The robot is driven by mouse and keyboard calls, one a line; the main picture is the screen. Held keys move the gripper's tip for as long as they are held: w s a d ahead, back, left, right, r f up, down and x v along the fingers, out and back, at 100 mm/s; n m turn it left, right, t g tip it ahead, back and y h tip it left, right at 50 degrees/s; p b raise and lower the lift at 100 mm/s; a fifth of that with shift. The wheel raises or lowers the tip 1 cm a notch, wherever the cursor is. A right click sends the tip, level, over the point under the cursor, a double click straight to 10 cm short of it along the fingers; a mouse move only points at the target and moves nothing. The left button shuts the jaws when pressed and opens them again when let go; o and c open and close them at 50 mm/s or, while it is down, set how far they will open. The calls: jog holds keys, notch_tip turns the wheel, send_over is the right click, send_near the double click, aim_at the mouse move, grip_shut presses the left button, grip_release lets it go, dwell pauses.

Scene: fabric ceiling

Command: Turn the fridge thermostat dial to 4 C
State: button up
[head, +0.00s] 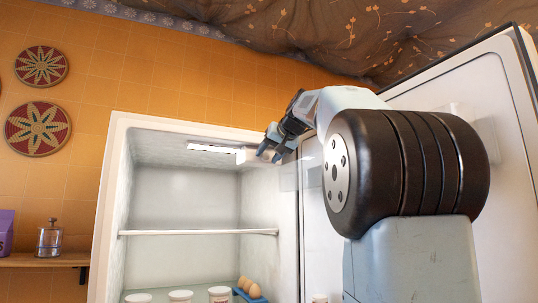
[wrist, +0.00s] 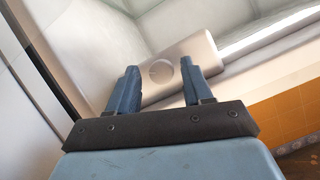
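The thermostat housing (wrist: 185,60) is a pale rounded box under the fridge ceiling. Its round dial (wrist: 161,72) shows in the wrist view between my fingers, with a line across its face; I cannot read any numbers. In the head view the housing (head: 250,156) is at the fridge's upper right, partly behind my fingers. My gripper (wrist: 160,70) is open, one blue finger on each side of the dial in the picture. It also shows in the head view (head: 270,150). I cannot tell whether the fingers touch the dial.
The white fridge (head: 108,210) stands open, its door (head: 455,100) swung right behind my arm. A lit lamp (head: 212,149) is beside the housing. A shelf (head: 198,233) crosses below; eggs (head: 249,287) and several jars (head: 180,296) sit lower. The space above the shelf is clear.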

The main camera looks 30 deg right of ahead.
jog(key=shift+o, duration=0.2)
jog(key=shift+s+r, duration=0.1)
jog(key=a+v, duration=0.1)
jog(key=v, duration=1.2)
jog(key=shift+s+d, duration=0.3)
jog(key=shift+d, duration=0.2)
